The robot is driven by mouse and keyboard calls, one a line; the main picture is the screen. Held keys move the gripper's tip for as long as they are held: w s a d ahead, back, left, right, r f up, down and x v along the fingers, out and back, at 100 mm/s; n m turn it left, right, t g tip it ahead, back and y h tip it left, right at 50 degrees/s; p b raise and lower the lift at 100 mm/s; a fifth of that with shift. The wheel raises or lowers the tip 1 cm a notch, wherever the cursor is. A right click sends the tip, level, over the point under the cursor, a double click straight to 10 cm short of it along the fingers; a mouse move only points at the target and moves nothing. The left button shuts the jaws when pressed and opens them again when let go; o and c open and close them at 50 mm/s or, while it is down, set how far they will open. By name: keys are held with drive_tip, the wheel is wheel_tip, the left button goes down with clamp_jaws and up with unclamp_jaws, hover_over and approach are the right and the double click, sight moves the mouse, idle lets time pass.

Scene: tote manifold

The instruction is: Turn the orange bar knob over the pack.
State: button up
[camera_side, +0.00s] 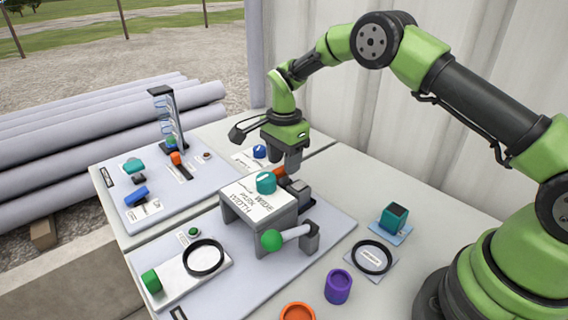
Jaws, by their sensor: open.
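My gripper (288,168) points down behind the white labelled box-like stand (237,210) on the middle panel. It is open. An orange bar (279,172) shows just under and beside the fingers, partly hidden by the gripper and by a teal round knob (266,183) on the stand's top. I cannot tell whether the fingers touch the bar or stand around it. A grey block (299,188) sits just right of the bar. No thing that I can clearly name as the pack shows.
A green ball-ended lever (271,240) juts from the stand's front. The left panel carries a tall dark rack (168,118), an orange slider knob (175,157) and a blue handle (136,195). A purple cup (338,287), black ring (372,257) and teal cube (394,216) stand at front right.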

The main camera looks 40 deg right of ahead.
drive_tip(key=shift+f, duration=0.75)
clamp_jaws()
